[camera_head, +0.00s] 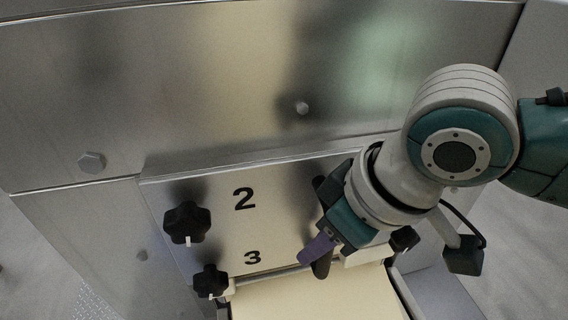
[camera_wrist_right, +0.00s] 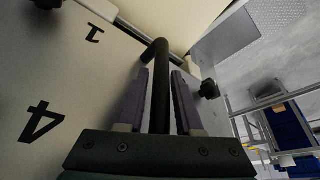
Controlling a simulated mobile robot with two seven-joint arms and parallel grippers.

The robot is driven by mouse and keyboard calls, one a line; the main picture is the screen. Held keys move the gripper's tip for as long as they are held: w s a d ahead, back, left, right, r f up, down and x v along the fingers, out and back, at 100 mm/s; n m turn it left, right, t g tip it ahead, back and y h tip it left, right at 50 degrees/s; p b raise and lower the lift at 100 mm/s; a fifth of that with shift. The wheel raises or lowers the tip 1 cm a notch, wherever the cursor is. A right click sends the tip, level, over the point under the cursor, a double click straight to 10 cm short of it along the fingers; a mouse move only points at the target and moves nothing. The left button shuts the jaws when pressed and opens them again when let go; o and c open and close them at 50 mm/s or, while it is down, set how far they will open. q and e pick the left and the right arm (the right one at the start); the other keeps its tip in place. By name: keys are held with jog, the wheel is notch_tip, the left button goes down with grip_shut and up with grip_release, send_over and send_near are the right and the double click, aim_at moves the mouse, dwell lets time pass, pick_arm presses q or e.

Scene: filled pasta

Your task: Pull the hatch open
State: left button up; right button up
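The hatch is a pale metal panel (camera_head: 225,225) marked 2 and 3 on the front of the machine in the head view; the right wrist view shows 1 and 4 on it (camera_wrist_right: 85,75). A black bar handle (camera_wrist_right: 161,85) stands off the panel. My right gripper (camera_head: 312,250) reaches in from the right at the handle and hides its middle in the head view. In the wrist view its two purple fingers (camera_wrist_right: 160,95) lie either side of the bar, with gaps visible beside it, so it looks open around the handle. My left gripper is not in view.
Black star knobs sit at the panel's left edge, upper (camera_head: 186,223) and lower (camera_head: 210,281). Another knob (camera_head: 404,239) is close to my right wrist. A pale cream surface (camera_head: 320,300) lies below the panel. The steel housing (camera_head: 200,80) rises above.

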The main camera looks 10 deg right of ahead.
jog(key=shift+w+a+f, duration=0.1)
jog(key=shift+f, duration=0.25)
grip_shut()
dwell(1.2)
